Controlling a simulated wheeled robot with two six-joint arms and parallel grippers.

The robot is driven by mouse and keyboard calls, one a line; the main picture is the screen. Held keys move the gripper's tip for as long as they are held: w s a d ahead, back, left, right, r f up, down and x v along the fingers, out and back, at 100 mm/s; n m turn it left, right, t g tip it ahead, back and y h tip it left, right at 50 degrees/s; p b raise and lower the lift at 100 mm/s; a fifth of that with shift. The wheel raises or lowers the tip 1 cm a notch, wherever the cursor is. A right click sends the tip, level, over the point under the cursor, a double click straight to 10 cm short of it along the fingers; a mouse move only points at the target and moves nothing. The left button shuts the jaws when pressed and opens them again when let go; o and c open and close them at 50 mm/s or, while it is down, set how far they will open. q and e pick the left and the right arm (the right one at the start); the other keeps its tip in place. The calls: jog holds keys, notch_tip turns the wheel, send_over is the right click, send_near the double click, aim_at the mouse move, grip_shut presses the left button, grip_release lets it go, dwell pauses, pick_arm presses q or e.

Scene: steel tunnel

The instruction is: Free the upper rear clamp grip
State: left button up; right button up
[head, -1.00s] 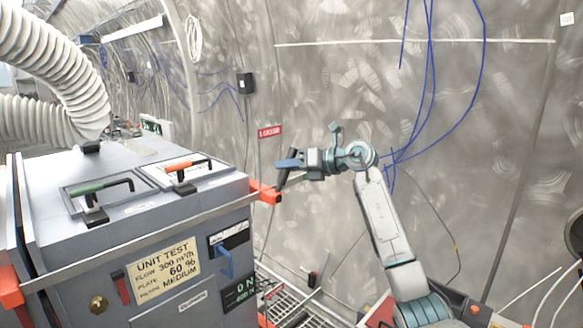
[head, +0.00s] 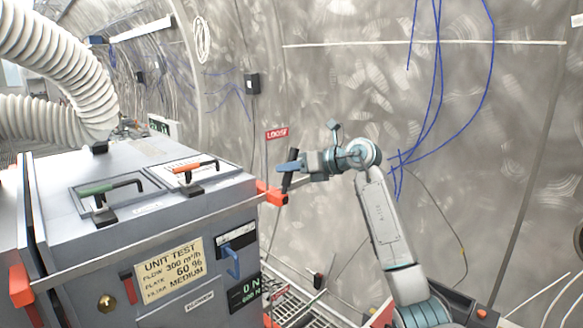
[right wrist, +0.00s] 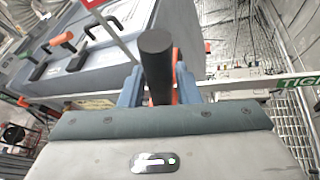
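The black clamp grip (head: 289,171) stands nearly upright, leaning slightly, at the far right corner of the grey filter unit (head: 148,212). The orange clamp (head: 272,193) is at the lower end of the grip. My right gripper (head: 288,167) reaches in from the right at the grip. In the right wrist view the round end of the black grip (right wrist: 157,62) faces the camera, and the blue fingers (right wrist: 158,88) close in on both its sides with no clear gap. Orange parts show behind it. My left gripper is not in view.
A red LOOSE sign (head: 277,133) is behind the grip, and a green TIGHT sign (right wrist: 300,85) shows in the right wrist view. Green (head: 97,189) and orange (head: 194,167) handles stand on the unit's top. A ribbed white hose (head: 60,60) is at the left.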

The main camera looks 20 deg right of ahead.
jog(key=shift+o, duration=1.1)
jog(key=shift+a+r, duration=0.1)
jog(key=b+v, duration=0.5)
jog(key=v, duration=0.6)
jog(key=shift+w, duration=0.1)
